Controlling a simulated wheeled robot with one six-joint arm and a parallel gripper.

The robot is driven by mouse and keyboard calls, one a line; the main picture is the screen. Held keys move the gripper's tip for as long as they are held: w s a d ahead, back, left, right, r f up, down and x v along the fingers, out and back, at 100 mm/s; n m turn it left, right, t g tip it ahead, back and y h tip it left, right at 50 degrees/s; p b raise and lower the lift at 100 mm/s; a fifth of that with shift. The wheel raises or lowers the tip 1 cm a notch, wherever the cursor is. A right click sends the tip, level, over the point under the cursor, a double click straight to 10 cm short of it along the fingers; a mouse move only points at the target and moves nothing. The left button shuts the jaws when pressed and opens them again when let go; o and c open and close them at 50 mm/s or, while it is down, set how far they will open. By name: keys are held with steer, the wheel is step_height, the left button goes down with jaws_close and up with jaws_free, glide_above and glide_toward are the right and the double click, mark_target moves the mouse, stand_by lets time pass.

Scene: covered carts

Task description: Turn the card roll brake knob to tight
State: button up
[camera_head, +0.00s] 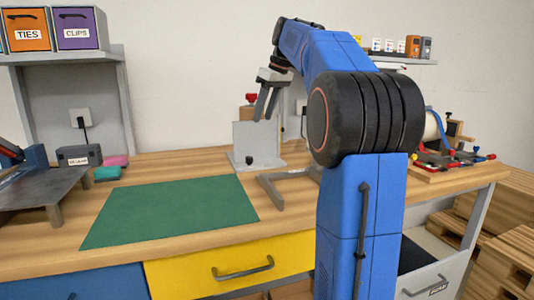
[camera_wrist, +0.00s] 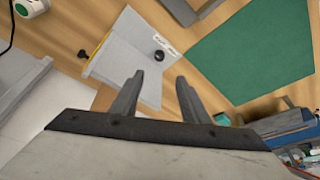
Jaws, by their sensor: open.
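My gripper (camera_head: 264,112) is open and empty, above the bench in front of the back wall. Its two fingers also show in the wrist view (camera_wrist: 160,80), pointing towards a grey plate fixture (camera_wrist: 135,45). A small black knob (camera_wrist: 159,55) is on that plate, beside a white label too small to read. In the head view the fixture (camera_head: 256,140) stands left of my arm, with a black knob (camera_head: 249,160) low on it and a red knob (camera_head: 251,98) at its top. The fingers are apart from the knobs. I cannot tell which knob is the card roll brake.
A green mat (camera_head: 170,210) lies flat and clear on the wooden bench. A grey bracket (camera_head: 285,187) lies right of it. A white spool (camera_head: 433,126) and several coloured clamps stand at the right. A metal stand (camera_head: 40,190) is at the left.

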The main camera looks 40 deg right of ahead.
steer(key=n, duration=0.1)
glide_toward(249, 157)
steer(key=x, duration=0.8)
steer(key=shift+s+f, duration=0.1)
steer(key=shift+s, duration=0.05)
jaws_close()
